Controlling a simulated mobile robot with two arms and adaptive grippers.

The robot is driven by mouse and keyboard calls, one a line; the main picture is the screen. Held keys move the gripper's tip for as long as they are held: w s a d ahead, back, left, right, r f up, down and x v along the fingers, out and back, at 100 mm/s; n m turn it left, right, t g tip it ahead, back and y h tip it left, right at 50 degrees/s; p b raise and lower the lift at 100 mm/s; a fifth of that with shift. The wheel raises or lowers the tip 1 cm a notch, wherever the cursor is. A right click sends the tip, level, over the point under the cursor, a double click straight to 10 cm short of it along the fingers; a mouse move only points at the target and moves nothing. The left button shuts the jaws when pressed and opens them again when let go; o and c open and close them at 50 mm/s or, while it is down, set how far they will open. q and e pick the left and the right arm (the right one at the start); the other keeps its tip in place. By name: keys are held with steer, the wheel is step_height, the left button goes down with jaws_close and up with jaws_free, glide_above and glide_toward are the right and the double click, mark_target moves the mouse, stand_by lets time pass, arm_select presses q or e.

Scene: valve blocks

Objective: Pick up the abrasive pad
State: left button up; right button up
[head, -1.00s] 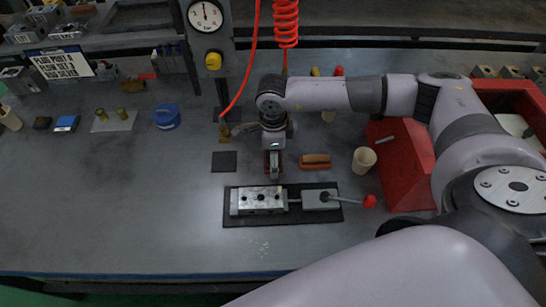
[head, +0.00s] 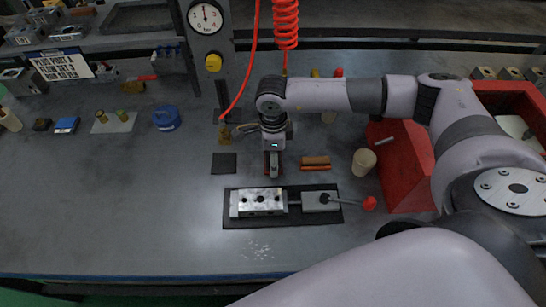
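A flat dark square (head: 224,163) lies on the bench left of my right gripper. A small brown and orange block (head: 316,162) lies to the gripper's right. I cannot tell for certain which of these is the abrasive pad. My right gripper (head: 273,176) points down between them, just behind the valve block (head: 262,201). It is apart from both in the picture. Its fingers are seen nearly edge-on, so I cannot tell whether it is open or shut. My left gripper is not in view.
The valve block and a lever part (head: 318,201) with a red knob sit on a black mat (head: 282,221). A beige cup (head: 363,161) and a red bin (head: 402,168) stand at right. A blue round container (head: 166,117) stands at left. The front-left bench is clear.

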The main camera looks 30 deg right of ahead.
step_height(320, 180, up, 20)
steer(key=b, duration=0.2)
steer(key=shift+b, duration=0.35)
steer(key=o, duration=0.6)
steer(key=c, duration=0.5)
steer(key=shift+o, duration=0.2)
steer(key=shift+f, duration=0.1)
